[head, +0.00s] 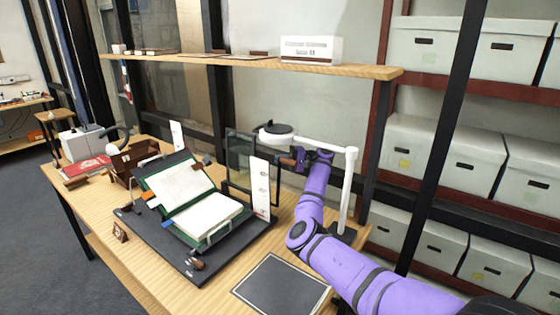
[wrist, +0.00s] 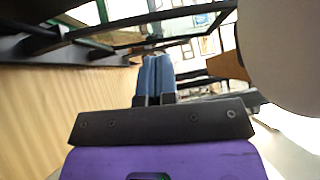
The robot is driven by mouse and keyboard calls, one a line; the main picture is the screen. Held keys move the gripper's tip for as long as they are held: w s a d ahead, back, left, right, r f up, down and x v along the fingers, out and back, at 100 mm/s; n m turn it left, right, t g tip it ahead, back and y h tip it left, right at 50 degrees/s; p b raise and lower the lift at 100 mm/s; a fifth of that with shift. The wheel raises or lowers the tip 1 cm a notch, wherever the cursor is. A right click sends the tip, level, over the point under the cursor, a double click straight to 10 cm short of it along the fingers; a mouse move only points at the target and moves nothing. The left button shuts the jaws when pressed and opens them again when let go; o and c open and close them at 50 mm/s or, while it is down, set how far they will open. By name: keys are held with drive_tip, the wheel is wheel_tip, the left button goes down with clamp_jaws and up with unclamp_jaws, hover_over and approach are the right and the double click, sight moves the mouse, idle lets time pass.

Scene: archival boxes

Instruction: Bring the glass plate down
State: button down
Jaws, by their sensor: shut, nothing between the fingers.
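The glass plate (head: 239,158) stands raised in a dark frame behind the open book, between two white upright posts. A brown handle (head: 287,162) sticks out at its right side. A brown piece, probably this handle (wrist: 226,66), shows right of my fingers in the wrist view. The open book (head: 190,200) has green covers and pale pages and lies on a black cradle (head: 175,240). My gripper (head: 301,157) is by the handle at the plate's right edge. Its blue fingers (wrist: 157,75) are together and empty. Contact with the handle cannot be told.
A white lamp arm (head: 348,190) with a round head (head: 275,130) stands close to my gripper. A wooden shelf (head: 350,70) runs above the table. A dark mat (head: 280,286) lies at the table's front right. Boxes (head: 450,155) fill racks at the right.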

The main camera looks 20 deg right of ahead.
drive_tip(key=w+a, duration=0.1)
drive_tip(key=a, duration=0.6)
drive_tip(key=shift+r, duration=0.2)
drive_tip(key=shift+w+a, duration=0.1)
drive_tip(key=shift+w+a, duration=0.1)
